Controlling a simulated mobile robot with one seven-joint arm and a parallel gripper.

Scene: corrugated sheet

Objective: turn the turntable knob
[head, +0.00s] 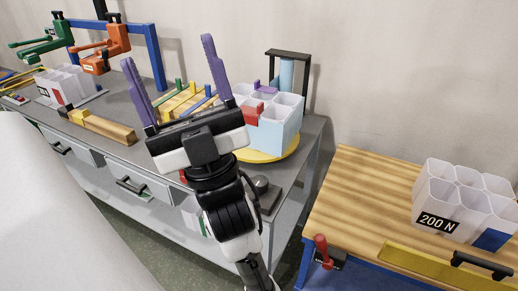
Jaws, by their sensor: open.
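The yellow turntable (268,156) lies on the grey workbench, near its right end. A cluster of white and light blue bins (278,128) stands on it. A round grey knob (260,183) sits on a dark base at the bench's front edge, just right of my arm; I cannot tell for sure that it is the turntable's knob. My gripper (167,50) is open and empty, with its two purple fingers spread and pointing up in the picture. It appears left of the bins, and my wrist hides part of the bench and perhaps part of the turntable.
On the grey bench (118,107) are a wooden block (102,126), coloured bars, another bin cluster, and green and orange clamps on a blue frame. A gap separates the two tables.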

